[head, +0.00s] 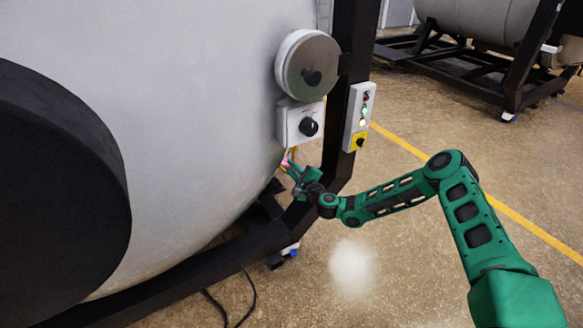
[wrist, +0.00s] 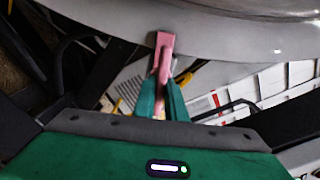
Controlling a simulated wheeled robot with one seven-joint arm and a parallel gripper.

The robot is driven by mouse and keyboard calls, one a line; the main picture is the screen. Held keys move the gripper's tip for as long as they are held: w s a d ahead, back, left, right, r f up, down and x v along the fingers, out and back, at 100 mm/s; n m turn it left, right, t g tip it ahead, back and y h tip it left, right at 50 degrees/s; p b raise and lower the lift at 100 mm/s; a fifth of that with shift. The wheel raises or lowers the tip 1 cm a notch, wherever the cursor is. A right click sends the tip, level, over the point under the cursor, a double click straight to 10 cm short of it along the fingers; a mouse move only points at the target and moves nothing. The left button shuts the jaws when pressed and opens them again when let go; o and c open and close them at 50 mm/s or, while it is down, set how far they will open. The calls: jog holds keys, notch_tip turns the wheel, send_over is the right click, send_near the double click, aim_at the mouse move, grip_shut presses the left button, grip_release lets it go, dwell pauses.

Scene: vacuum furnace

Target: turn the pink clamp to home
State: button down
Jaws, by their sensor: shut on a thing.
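The pink clamp (wrist: 164,44) shows in the wrist view as a flat pink bar that points up toward the grey vessel's edge. My gripper (wrist: 164,88) is shut on its lower part, one green finger on each side. In the head view, my gripper (head: 297,170) is at the lower right side of the grey vessel (head: 210,110), below the white knob box. Only a small pinkish bit of the clamp (head: 285,162) shows there; my gripper hides most of it.
A white box with a black knob (head: 308,126) and a round gauge-like disc (head: 308,70) sit just above my gripper. A dark frame post (head: 345,100) carries a control panel (head: 359,115) close to the right. Black cables (head: 230,308) lie on the floor. The floor at right is open.

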jog(key=shift+w+d+f+m, duration=0.1)
jog(key=shift+d+f+m, duration=0.15)
jog(key=shift+m, duration=0.35)
jog(key=c, duration=1.9)
grip_release()
jog(key=shift+o, duration=0.5)
jog(key=shift+a+r, duration=0.1)
jog(key=shift+a, duration=0.05)
jog(key=v, duration=1)
jog(key=shift+s+d, duration=0.3)
jog(key=shift+d, duration=0.05)
